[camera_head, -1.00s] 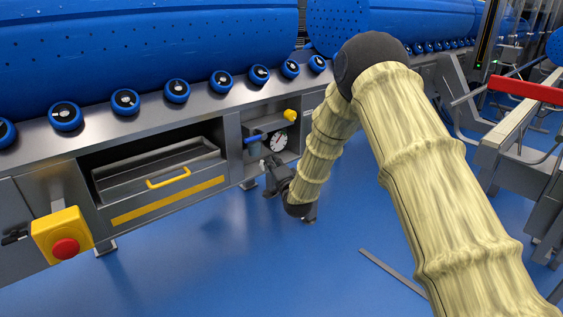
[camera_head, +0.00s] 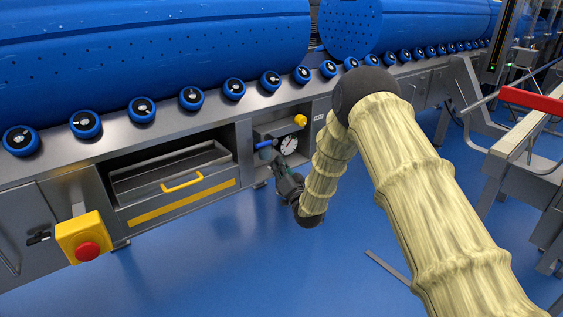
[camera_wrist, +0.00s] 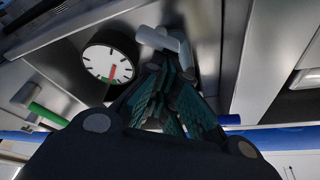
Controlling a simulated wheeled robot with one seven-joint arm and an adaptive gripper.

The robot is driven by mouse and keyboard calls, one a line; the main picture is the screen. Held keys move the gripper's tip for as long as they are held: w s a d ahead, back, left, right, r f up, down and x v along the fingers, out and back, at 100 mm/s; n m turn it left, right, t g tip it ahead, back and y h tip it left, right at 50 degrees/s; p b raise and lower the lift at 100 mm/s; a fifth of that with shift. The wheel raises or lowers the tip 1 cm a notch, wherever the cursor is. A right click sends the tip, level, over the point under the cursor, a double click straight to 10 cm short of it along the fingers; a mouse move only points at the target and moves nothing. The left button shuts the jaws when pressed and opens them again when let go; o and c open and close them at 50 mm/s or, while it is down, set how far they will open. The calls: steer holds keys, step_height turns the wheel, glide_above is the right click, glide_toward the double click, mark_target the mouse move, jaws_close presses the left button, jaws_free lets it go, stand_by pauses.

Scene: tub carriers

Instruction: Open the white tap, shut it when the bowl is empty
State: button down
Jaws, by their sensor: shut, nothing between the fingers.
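A pale, white-looking tap handle (camera_wrist: 158,40) shows in the wrist view beside the round gauge, just past my gripper. My gripper (camera_wrist: 172,76) is shut and empty, with its dark teal fingers very close to the pale handle. I cannot tell whether they touch. In the head view my gripper (camera_head: 279,166) is at the front of the recess that holds the gauge. The pale handle cannot be made out there. I cannot make out the bowl or its level in either current view.
The gauge (camera_head: 289,145) has a white face; a yellow knob (camera_head: 300,120) and a blue handle (camera_head: 264,144) are near it. A green handle (camera_wrist: 47,114) shows in the wrist view. To the left are a drawer with a yellow handle (camera_head: 182,182) and a red stop button (camera_head: 87,252).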

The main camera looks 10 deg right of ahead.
steer(key=n+y+p, duration=0.1)
steer(key=n, duration=0.1)
steer(key=a+n+y, duration=0.1)
steer(key=n, duration=0.2)
steer(key=n+y+p, duration=0.1)
steer(key=n, duration=0.1)
steer(key=shift+s+a+n+g+p, duration=0.15)
steer(key=shift+s+n+g+p, duration=0.15)
steer(key=shift+s+g, duration=0.1)
steer(key=shift+a+f+p, duration=0.15)
steer(key=shift+p, duration=0.15)
steer(key=shift+r+p, duration=0.35)
steer(key=shift+r, duration=0.1)
step_height(320, 180, up, 4)
steer(key=shift+f+p, duration=0.25)
steer(key=shift+p, duration=0.9)
steer(key=p, duration=0.2)
glide_toward(266, 147)
steer(key=v, duration=0.5)
steer(key=shift+d+f, duration=0.25)
steer(key=shift+d, duration=0.15)
steer(key=shift+w, duration=0.1)
